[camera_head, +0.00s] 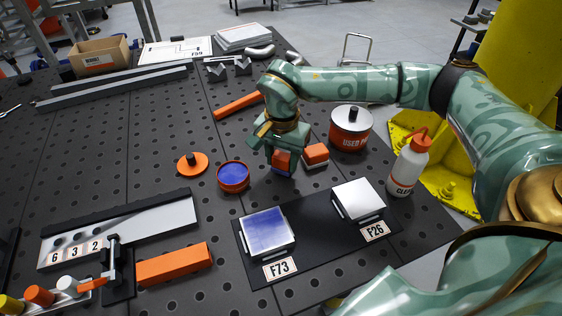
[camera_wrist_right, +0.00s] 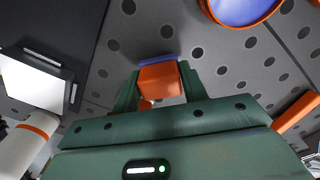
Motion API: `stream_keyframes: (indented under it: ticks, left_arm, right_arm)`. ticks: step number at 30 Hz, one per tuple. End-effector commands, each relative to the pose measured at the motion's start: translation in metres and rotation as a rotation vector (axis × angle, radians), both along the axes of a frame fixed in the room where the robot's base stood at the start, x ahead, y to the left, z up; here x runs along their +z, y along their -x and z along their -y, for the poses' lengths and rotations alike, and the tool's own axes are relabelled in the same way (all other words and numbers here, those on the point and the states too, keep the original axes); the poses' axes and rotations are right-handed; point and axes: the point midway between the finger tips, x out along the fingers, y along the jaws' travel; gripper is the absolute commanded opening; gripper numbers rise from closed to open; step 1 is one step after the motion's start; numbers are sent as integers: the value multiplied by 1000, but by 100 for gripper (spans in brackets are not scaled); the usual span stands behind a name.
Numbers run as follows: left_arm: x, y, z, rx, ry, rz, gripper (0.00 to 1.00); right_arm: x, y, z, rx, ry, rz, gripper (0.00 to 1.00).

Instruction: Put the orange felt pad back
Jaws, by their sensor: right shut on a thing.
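My right gripper (camera_head: 283,152) is shut on an orange block-shaped pad (camera_head: 282,162) with a blue face. In the right wrist view the orange pad (camera_wrist_right: 158,78) sits between the two fingers (camera_wrist_right: 160,90), its blue edge at the far end. In the head view the pad is low over the dark perforated table, and I cannot tell whether it touches the table. A second orange block (camera_head: 316,154) with a pale underside lies just right of the gripper. My left gripper is not in view.
An open orange-rimmed tin of blue (camera_head: 233,176) stands left of the gripper, its orange lid (camera_head: 192,163) beyond. Nearer are a blue-topped plate (camera_head: 266,231) and a bare plate (camera_head: 358,199). A "USED" can (camera_head: 351,131) and a white bottle (camera_head: 408,167) stand right.

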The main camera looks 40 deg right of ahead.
Motion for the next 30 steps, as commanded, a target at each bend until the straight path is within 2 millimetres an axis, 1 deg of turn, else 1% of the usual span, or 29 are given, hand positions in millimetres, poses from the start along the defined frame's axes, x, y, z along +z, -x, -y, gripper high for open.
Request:
stream_keyframes:
  ticks: [1, 2, 8, 12, 13, 15, 22, 25, 28, 30]
  left_arm:
    - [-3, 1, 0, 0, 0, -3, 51]
    - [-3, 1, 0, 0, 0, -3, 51]
    - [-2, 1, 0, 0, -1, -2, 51]
    - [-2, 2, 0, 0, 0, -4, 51]
    - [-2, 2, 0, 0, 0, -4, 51]
    - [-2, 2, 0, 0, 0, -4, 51]
    - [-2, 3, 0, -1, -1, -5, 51]
    - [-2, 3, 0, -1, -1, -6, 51]
    - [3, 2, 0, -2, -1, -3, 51]
    - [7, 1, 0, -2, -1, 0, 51]
  right_arm:
    - [-8, 0, 0, 0, -1, -2, 14]
    - [-9, 0, 0, 0, -1, -1, 14]
    - [-8, 0, 0, 0, -1, 2, 14]
    - [-11, 0, 0, -1, -1, 1, 14]
    - [-11, 0, 0, -1, -1, 1, 48]
    - [-11, 0, 0, -1, -1, 1, 65]
    - [-11, 0, 0, -1, -1, 1, 65]
    - [-7, 0, 0, 0, -1, 3, 65]
    - [8, -1, 0, 0, 0, 6, 65]
    - [24, -1, 0, -1, 0, 8, 65]
